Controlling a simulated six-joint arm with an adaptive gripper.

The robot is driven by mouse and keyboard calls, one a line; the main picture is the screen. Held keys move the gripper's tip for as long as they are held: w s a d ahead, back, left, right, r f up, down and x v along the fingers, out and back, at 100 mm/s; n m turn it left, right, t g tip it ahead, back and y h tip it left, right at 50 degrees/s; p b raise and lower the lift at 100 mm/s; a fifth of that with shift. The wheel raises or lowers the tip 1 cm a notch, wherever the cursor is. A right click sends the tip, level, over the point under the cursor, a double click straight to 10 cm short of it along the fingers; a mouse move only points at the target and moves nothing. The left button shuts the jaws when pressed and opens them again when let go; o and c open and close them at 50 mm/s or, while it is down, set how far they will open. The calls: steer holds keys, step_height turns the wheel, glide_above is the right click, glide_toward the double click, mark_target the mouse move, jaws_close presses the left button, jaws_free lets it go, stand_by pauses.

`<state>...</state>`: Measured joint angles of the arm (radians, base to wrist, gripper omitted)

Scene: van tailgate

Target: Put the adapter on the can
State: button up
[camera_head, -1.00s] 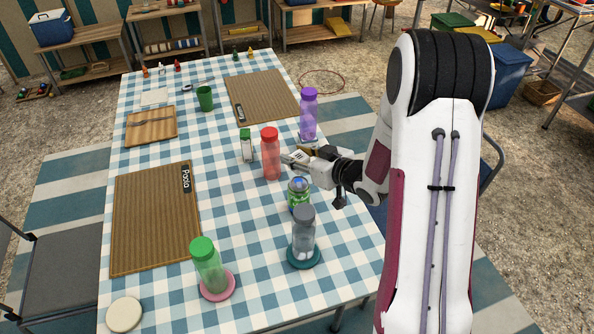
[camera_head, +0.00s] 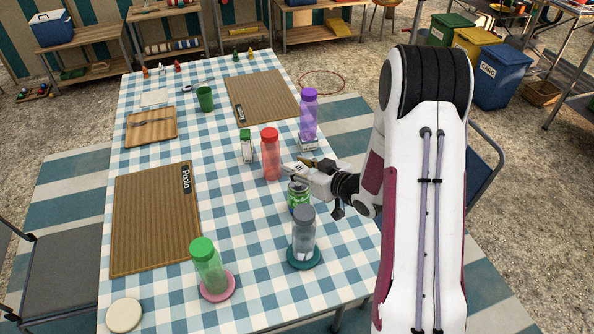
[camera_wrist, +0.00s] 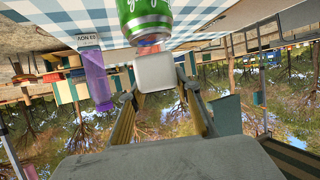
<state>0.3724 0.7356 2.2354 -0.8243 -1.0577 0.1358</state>
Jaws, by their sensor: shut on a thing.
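The can (camera_head: 299,196), green and blue, stands upright on the checked cloth right of the table's middle. Its green side also fills the top of the wrist view (camera_wrist: 145,14). My gripper (camera_head: 298,168) is beside and above the can's far side and hides part of its top. In the wrist view, my gripper (camera_wrist: 158,88) is shut on a small pale block, which looks like the adapter (camera_wrist: 156,72). The block is close to the can in that view; whether they touch I cannot tell. In the head view the block is hard to make out.
The red bottle (camera_head: 270,155) stands left of my gripper, and the purple bottle (camera_head: 309,115) behind it. The grey bottle (camera_head: 303,230) on a teal coaster is in front of the can. A small green-white carton (camera_head: 246,146) is farther left.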

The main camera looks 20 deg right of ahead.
steer(key=shift+f, duration=0.8)
steer(key=shift+f, duration=0.1)
steer(key=o, duration=1.1)
steer(key=shift+o, duration=0.2)
steer(key=v, duration=1.2)
steer(key=shift+d, duration=0.1)
